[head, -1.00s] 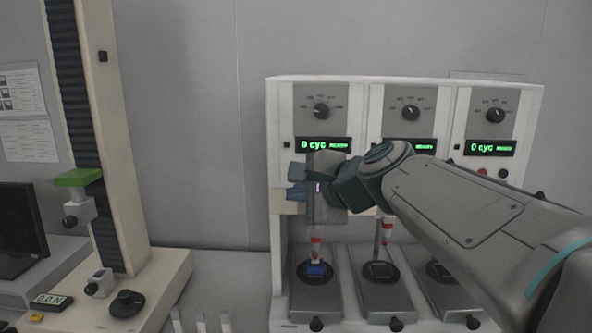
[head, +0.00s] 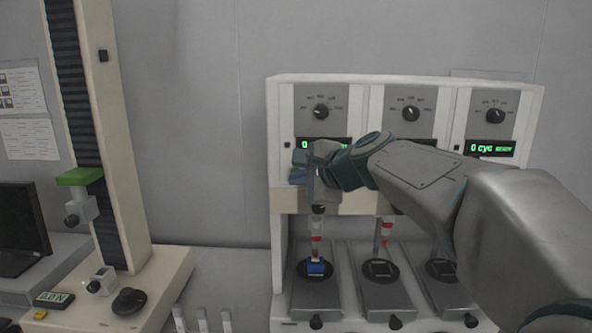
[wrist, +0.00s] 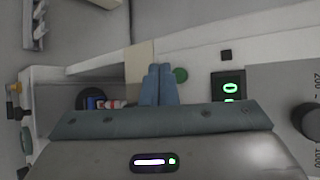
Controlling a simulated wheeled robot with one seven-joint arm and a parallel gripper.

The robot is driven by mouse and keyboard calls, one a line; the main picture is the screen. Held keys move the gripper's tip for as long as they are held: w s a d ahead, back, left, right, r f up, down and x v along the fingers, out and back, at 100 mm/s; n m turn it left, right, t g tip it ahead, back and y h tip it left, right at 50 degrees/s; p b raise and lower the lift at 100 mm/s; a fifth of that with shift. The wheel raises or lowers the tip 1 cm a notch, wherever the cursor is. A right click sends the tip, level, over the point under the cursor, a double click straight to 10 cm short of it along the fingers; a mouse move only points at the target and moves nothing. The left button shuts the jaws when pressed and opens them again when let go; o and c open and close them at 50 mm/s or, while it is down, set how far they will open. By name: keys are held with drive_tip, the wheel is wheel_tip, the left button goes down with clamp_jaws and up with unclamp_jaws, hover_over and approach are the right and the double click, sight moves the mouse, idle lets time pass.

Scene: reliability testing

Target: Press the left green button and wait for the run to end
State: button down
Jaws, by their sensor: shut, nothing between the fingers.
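The left green button (wrist: 181,75) shows in the wrist view on the white front panel, right beside my closed fingers. In the head view my gripper and wrist cover it. My gripper (wrist: 160,68) is shut and empty, its blue fingertips just left of the button in the wrist view; contact cannot be told. In the head view my gripper (head: 298,168) is in front of the left station, just below its display (head: 305,144). That display is mostly covered, with a green 0 showing; it also shows in the wrist view (wrist: 229,88). A blue block (head: 316,268) sits under the left plunger.
The white test machine (head: 405,80) has three stations, each with a knob. The right display (head: 491,149) reads 0 cyc. A tall cream test stand (head: 110,130) and a monitor (head: 22,230) stand at left. Bare wall lies between stand and machine.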

drive_tip(key=shift+w, duration=0.6)
drive_tip(key=shift+w, duration=0.15)
idle(1.6)
drive_tip(key=shift+w, duration=0.3)
drive_tip(key=shift+w, duration=0.35)
idle(0.5)
drive_tip(key=shift+s, duration=0.8)
drive_tip(key=s+b, duration=0.1)
drive_tip(key=s, duration=0.4)
drive_tip(key=shift+a, duration=0.1)
idle(0.4)
